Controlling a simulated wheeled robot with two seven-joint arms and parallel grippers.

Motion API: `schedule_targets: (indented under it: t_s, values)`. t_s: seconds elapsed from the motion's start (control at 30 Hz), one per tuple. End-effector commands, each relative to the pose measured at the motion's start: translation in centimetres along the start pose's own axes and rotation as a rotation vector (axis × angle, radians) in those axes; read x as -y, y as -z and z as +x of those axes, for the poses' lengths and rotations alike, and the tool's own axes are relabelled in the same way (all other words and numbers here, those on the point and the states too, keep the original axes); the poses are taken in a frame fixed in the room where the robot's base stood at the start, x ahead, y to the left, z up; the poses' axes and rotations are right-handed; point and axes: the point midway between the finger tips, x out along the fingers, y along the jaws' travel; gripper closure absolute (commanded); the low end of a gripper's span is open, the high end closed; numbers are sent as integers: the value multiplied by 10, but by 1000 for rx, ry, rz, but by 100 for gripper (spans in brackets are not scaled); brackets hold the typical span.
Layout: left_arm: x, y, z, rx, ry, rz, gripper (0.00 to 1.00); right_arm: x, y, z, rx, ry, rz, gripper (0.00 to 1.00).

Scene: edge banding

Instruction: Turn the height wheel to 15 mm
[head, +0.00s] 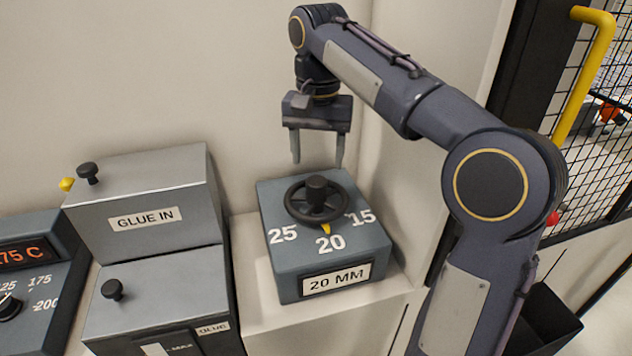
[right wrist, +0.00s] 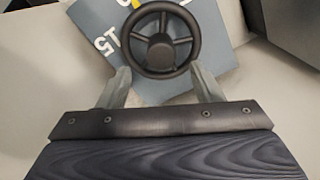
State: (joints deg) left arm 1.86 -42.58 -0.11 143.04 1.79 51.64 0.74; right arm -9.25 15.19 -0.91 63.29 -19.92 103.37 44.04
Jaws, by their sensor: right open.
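The black height wheel (head: 316,200) sits on top of a blue-grey box (head: 285,262) with the marks 25, 20 and 15. A yellow pointer (head: 325,229) at the wheel's front edge points at 20. The label (head: 336,280) on the box's front reads 20 MM. My right gripper (head: 317,160) is open and empty above and behind the wheel, its fingers pointing down. In the right wrist view the wheel (right wrist: 160,40) lies just beyond the open fingertips (right wrist: 160,80), apart from them as far as I can tell. My left gripper is not in view.
Left of the wheel box stand a grey GLUE IN box (head: 190,195) and a lower glue box (head: 180,285) with black knobs. A temperature panel (head: 35,270) is at the far left. A wall is close behind the wheel, and a pale panel (head: 440,110) stands to its right.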

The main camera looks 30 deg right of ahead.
Motion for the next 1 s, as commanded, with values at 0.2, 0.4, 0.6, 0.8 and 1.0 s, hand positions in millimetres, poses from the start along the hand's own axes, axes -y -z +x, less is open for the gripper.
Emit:
schedule_targets:
  t_s: [0.2,0.4,0.6,0.8,1.0]
  values:
    - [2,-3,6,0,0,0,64,0,1,26,3,-8,10,41]
    - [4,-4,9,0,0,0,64,0,1,58,3,-7,9,41]
    - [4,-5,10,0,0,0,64,1,1,74,2,-5,8,41]
    - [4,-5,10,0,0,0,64,1,1,76,1,-3,7,41]
    - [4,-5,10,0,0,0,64,1,1,76,1,-3,7,55]
